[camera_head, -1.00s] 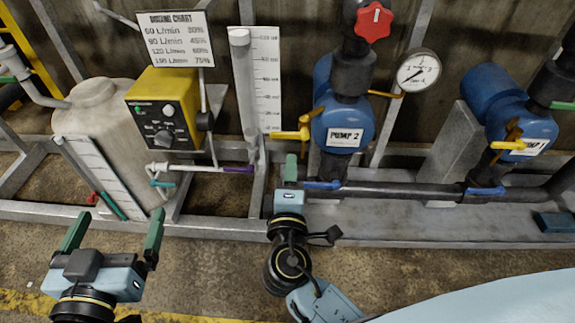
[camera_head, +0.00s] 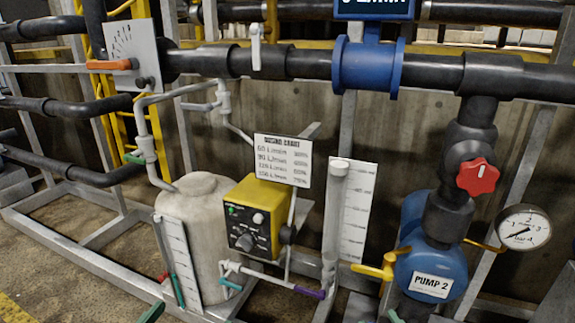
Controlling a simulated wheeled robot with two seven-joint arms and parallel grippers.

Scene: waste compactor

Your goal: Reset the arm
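My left gripper shows only as a green fingertip (camera_head: 151,312) at the bottom edge, in front of the grey frame and below the tank. My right gripper shows only as a small green tip (camera_head: 394,317) at the bottom edge, below Pump 2. The rest of both grippers and both arms are out of the picture, so I cannot see whether either is open or shut. Nothing is seen held at the visible tips.
A beige tank (camera_head: 200,225), a yellow dosing box (camera_head: 258,212) and a dosing chart (camera_head: 283,160) stand at the middle. Blue Pump 2 (camera_head: 432,270), a red knob (camera_head: 478,177) and a gauge (camera_head: 523,229) are at the right. A black pipe (camera_head: 300,63) crosses above. Bare floor shows at lower left.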

